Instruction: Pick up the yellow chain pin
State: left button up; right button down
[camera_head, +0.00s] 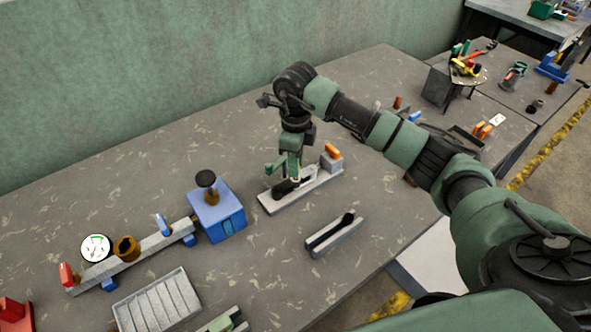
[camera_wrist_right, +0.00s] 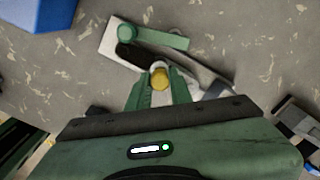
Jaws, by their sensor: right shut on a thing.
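The yellow chain pin (camera_wrist_right: 159,77) shows in the right wrist view as a small yellow round end between my right gripper's fingers. My right gripper (camera_wrist_right: 160,85) is shut on it, above a light grey base plate with a dark part on it. In the head view my right gripper (camera_head: 289,172) points down over this grey base plate (camera_head: 270,205), and the pin is hidden there. A green lever (camera_wrist_right: 150,37) lies across the plate just beyond the fingers. I cannot tell whether the pin is still seated in the fixture. My left gripper is not in view.
A blue block with a dark knob (camera_head: 218,212) stands left of the plate. A grey holder with a black bar (camera_head: 335,235) lies in front. A rail with a gauge (camera_head: 95,248) and a ribbed tray (camera_head: 157,302) are at left. The table behind is clear.

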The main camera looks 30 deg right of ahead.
notch_tip(320, 180, up, 9)
jog(key=shift+w+r+b, duration=0.1)
jog(key=shift+b, duration=1)
notch_tip(320, 180, up, 8)
jog(key=shift+r, duration=0.2)
